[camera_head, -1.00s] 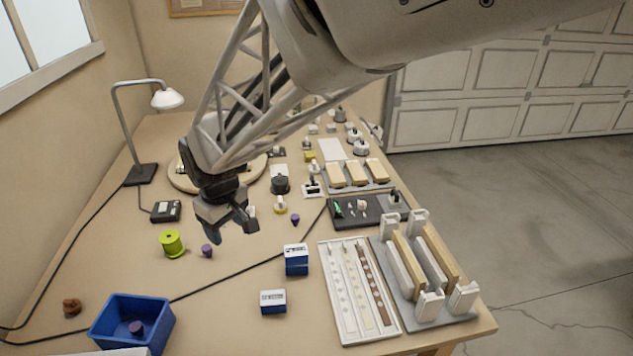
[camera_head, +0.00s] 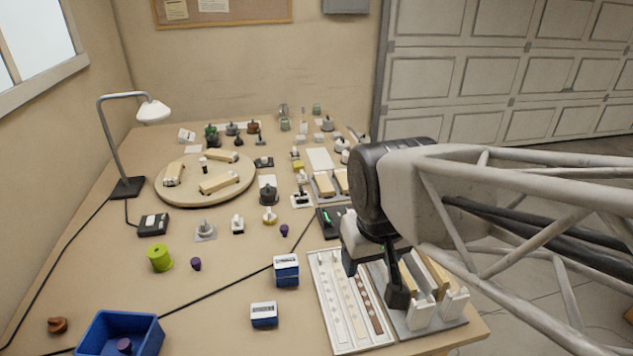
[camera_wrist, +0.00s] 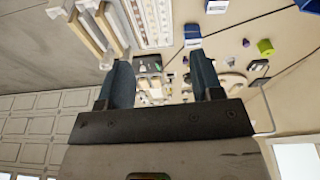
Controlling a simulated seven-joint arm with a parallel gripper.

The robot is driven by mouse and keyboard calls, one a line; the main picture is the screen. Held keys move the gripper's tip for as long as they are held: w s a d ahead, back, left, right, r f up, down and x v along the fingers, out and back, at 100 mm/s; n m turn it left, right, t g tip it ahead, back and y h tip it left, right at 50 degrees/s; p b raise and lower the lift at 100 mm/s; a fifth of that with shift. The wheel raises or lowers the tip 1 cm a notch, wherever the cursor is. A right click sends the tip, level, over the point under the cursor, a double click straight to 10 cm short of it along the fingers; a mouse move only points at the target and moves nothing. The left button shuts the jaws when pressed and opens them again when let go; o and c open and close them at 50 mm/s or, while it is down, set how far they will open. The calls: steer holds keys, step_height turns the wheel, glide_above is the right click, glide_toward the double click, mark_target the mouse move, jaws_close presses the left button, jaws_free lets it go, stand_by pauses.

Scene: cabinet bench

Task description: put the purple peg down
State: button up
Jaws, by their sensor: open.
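One purple peg (camera_head: 195,264) stands on the bench beside the lime spool. A second purple peg (camera_head: 284,230) stands farther back, near the middle of the bench. A third purple peg (camera_head: 125,345) is inside the blue bin (camera_head: 150,338) at the front left. My gripper (camera_head: 373,277) is at the right, above the white strip tray and the grey rack, well away from all three pegs. In the wrist view its two fingers (camera_wrist: 162,75) are wide apart with nothing held between them. A purple peg (camera_wrist: 245,42) shows small there, near the lime spool.
The strip tray (camera_head: 325,310) and grey rack (camera_head: 412,334) lie under my gripper. Two blue-and-white boxes (camera_head: 286,271) (camera_head: 264,315) stand left of the tray. The lime spool (camera_head: 159,258) and a black cable are on the left. Bare bench lies between the bin and spool.

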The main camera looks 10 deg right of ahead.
steer(key=shift+s+d+f+m, duration=0.1)
steer(key=shift+s+d+m, duration=0.1)
steer(key=shift+s+d, duration=0.25)
steer(key=shift+s+d+m, duration=0.2)
steer(key=shift+s, duration=0.45)
